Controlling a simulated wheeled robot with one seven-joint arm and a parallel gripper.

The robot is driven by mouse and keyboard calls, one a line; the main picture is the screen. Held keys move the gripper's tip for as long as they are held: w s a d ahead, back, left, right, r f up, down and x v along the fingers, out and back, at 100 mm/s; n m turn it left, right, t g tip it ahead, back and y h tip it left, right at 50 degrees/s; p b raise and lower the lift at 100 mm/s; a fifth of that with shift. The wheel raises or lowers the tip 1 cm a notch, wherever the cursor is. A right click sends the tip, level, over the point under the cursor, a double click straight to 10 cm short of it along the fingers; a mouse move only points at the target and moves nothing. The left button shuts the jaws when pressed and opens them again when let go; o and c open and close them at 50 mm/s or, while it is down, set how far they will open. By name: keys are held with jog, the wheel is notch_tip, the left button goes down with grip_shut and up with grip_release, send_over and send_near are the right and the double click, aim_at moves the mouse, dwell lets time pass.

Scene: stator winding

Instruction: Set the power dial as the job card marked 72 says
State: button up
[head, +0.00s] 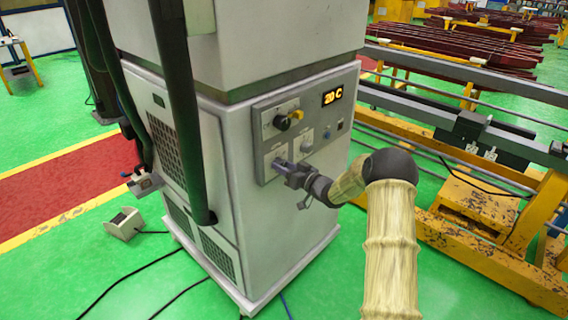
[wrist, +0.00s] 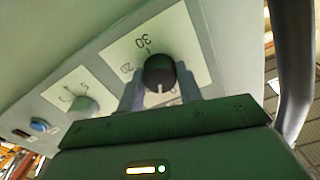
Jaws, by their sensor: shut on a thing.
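A black round dial (wrist: 159,72) with a white pointer line sits on a white label plate on the machine's panel. The wrist view shows the numbers 20 and 30 above it, upside down or tilted. The pointer line faces the bottom of that picture, away from those numbers. My gripper (wrist: 160,88) is shut on this dial, one finger on each side. In the head view my gripper (head: 284,164) is at the panel's lower left plate and largely hides the dial. No job card marked 72 can be made out.
The white cabinet (head: 215,170) stands on green floor. Yellow racks (head: 480,205) stand at the right.

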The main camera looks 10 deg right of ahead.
jog(key=m+p, duration=0.2)
jog(key=m, duration=0.4)
jog(key=shift+p, duration=0.35)
jog(key=o, duration=1)
jog(key=shift+w+d, duration=0.1)
jog(key=b+v, duration=0.2)
jog(key=v, duration=1.5)
jog(key=shift+d+b, duration=0.1)
jog(key=shift+b, duration=0.2)
